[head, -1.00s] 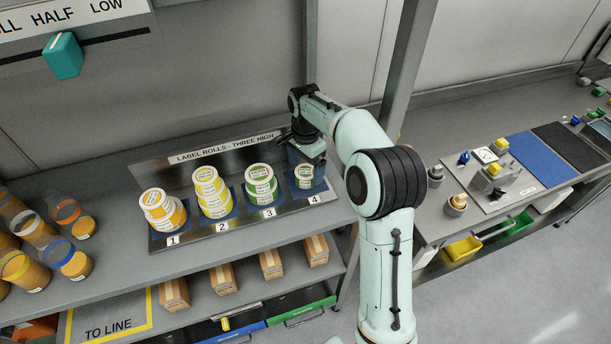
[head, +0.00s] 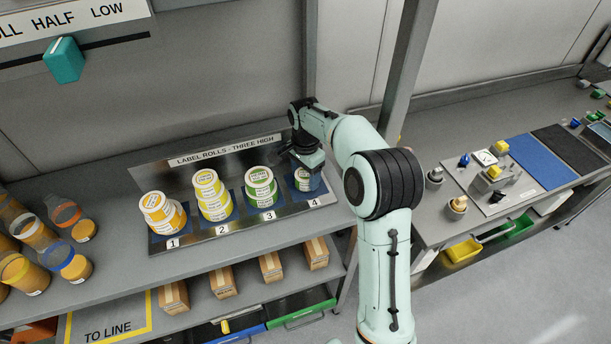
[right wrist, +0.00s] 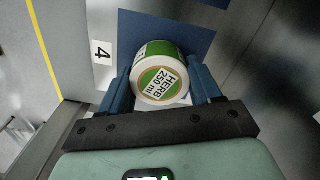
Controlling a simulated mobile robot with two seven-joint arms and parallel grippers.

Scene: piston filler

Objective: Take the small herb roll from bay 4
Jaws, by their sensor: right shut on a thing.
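The small herb roll (head: 303,183) is white with a green band and stands in bay 4 of the label-roll rack (head: 240,155). In the right wrist view its top, marked "HERB 250 ml" (right wrist: 160,85), faces the camera, beside the number 4 plate. My right gripper (head: 304,172) is over bay 4. Its blue fingers lie on both sides of the roll and are shut on it; the roll still appears to be at its blue pad. The gripper hides part of the roll in the head view. My left gripper is not in view.
A stack of green-banded rolls (head: 260,187) stands close by in bay 3. A grey upright post (head: 402,75) rises right of my arm. Cartons (head: 271,267) lie on the shelf below.

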